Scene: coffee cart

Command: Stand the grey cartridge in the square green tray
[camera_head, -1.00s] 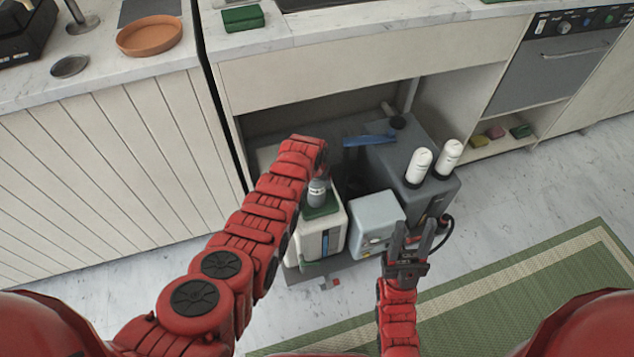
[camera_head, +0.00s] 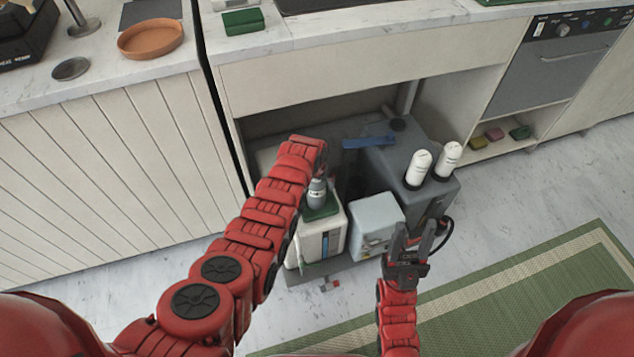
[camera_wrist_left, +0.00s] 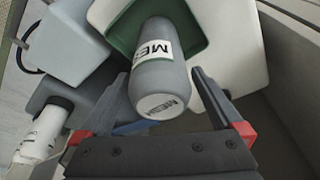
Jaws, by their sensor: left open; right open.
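The grey cartridge (camera_head: 317,193) stands with its far end inside the square green tray (camera_head: 322,211), on top of a white box. It looks about upright. In the left wrist view the cartridge (camera_wrist_left: 160,80) shows its label and near end, with the green tray (camera_wrist_left: 122,42) around its far end. My left gripper (camera_wrist_left: 157,88) is open, with one finger on each side of the cartridge and gaps visible beside it. In the head view its jaws are mostly hidden by my arm. My right gripper (camera_head: 414,232) is open and empty, in front of the grey machine.
The white box (camera_head: 320,237) and a pale grey box (camera_head: 376,222) stand side by side under the counter. Two white cartridges (camera_head: 418,168) stand on the dark grey machine (camera_head: 410,145), near a blue bar (camera_head: 368,142). Cabinet walls border the niche. A green mat (camera_head: 500,300) lies in front.

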